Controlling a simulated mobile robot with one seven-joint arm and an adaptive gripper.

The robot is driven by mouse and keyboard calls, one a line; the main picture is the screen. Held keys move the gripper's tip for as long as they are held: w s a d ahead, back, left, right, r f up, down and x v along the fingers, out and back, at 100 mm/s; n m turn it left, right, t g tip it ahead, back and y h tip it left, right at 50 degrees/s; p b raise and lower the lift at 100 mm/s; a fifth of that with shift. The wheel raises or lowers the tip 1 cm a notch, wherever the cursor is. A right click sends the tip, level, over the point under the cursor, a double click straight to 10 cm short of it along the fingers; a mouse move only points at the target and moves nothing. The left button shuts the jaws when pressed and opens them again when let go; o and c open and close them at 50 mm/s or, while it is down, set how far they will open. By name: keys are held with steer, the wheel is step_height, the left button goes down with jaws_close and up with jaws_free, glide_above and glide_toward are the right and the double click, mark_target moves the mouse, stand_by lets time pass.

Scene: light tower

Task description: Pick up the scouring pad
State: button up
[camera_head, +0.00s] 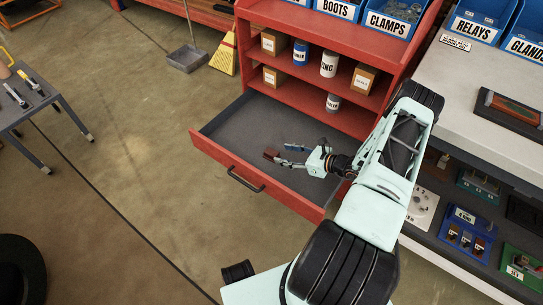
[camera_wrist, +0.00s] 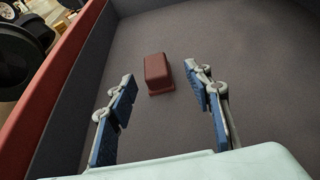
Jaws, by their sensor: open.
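The scouring pad (camera_wrist: 157,73) is a small reddish-brown block lying on the grey floor of the open drawer. It also shows in the head view (camera_head: 271,155), just beyond my fingertips. My gripper (camera_wrist: 163,78) is open, with one blue-padded finger to each side of the pad's line in the wrist view. The pad sits between and slightly ahead of the fingertips, and neither finger visibly touches it. In the head view my gripper (camera_head: 283,155) reaches into the drawer from the right.
A white counter (camera_head: 480,110) with bins below is at the right.

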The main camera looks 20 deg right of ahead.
mark_target(273, 153)
steer(key=x, duration=0.3)
steer(key=b+x, duration=0.1)
steer(key=x, duration=0.2)
steer(key=shift+a, duration=0.45)
steer(key=c, duration=1.2)
